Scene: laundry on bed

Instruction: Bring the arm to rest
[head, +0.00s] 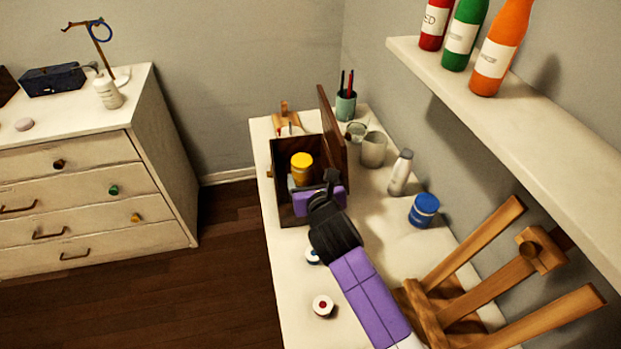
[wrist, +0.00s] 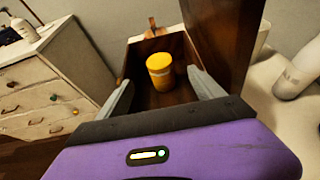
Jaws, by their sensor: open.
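My arm reaches over the white table, with my gripper (head: 297,182) at the open dark wooden box (head: 283,157). In the wrist view my gripper (wrist: 158,80) is open, with its two grey fingers apart and nothing clamped between them. A yellow jar (wrist: 160,70) stands upright inside the box (wrist: 182,43), just beyond the fingertips. The yellow jar (head: 302,160) also shows in the head view. The fingers reach over the near part of the box; whether they touch it I cannot tell.
The box's raised lid (head: 332,135) stands at its right. Cups (head: 374,149), a white bottle (head: 401,172) and a blue jar (head: 424,210) stand along the wall. A shelf (head: 480,105) with bottles overhangs the right. Floor at left is clear.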

